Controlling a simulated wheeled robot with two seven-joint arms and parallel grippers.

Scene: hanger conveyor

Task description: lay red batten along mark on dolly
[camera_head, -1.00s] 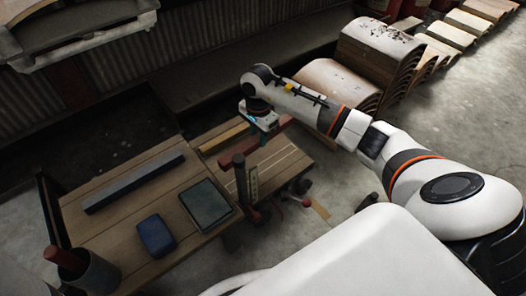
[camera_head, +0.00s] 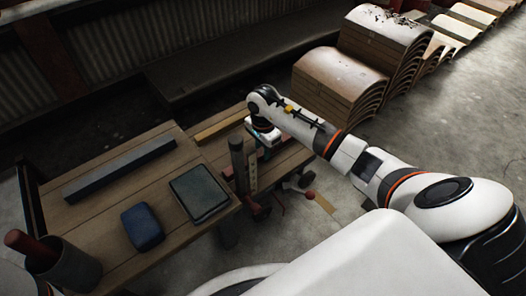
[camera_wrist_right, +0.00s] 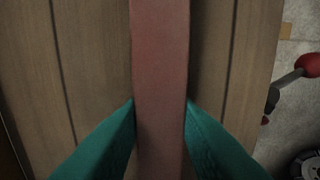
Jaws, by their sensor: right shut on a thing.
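My right gripper (camera_head: 266,150) is over the dolly (camera_head: 292,158), a low wooden deck to the right of the table. In the right wrist view its teal fingers (camera_wrist_right: 160,118) are shut on the sides of the red batten (camera_wrist_right: 160,60). The batten runs lengthwise up that view, roughly parallel to the dark plank seams of the deck (camera_wrist_right: 95,60). In the head view the arm and a post hide most of the batten. I cannot tell whether it touches the deck. The mark does not show clearly now. My left gripper is out of view.
A dark post (camera_head: 238,160) stands between table and dolly. A yellowish strip (camera_head: 220,128) lies along the deck's far side. The table holds a dark bar (camera_head: 120,168), a blue box (camera_head: 142,227), a grey slab (camera_head: 200,193) and a cup (camera_head: 68,268).

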